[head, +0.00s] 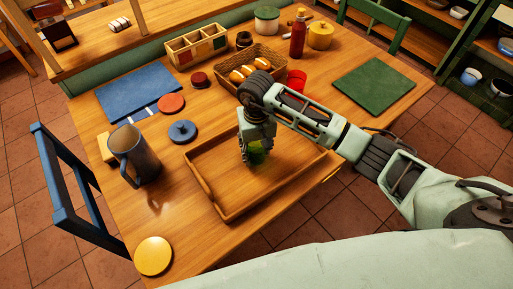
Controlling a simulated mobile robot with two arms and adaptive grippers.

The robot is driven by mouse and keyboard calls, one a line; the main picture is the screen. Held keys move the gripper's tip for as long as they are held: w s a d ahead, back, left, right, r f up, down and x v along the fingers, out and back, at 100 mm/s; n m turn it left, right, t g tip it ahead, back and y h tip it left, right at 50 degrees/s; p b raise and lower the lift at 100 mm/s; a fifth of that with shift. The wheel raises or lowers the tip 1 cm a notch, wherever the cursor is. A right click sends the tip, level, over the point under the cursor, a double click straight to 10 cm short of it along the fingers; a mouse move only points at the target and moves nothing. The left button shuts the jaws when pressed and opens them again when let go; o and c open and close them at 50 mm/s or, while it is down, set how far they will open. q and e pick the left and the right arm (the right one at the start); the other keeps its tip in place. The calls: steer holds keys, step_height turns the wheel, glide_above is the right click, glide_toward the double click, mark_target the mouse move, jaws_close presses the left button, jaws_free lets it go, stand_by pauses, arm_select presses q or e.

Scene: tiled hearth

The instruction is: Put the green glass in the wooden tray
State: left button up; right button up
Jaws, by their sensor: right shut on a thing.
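The wooden tray (220,198) lies on the wooden table near its front edge. My right gripper (256,158) points down over the tray's back middle part and is shut on the green glass (257,156). The glass is partly hidden by the fingers. I cannot tell whether its base touches the tray floor or hangs just above it. The rest of the tray is empty. My left gripper is not in view.
A grey-blue mug (137,157) and a blue lid (183,131) stand left of the tray. A bread basket (268,58) and a red cup (297,80) are behind it. A green mat (374,88) lies right. A yellow disc (154,255) lies front left.

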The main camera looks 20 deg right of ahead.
steer(key=o, duration=1.4)
steer(key=shift+c, duration=0.2)
steer(key=shift+r+p, duration=0.15)
steer(key=shift+p, duration=0.15)
step_height(320, 180, up, 12)
steer(key=b, duration=0.2)
steer(key=shift+b, duration=0.35)
steer(key=shift+s, duration=0.1)
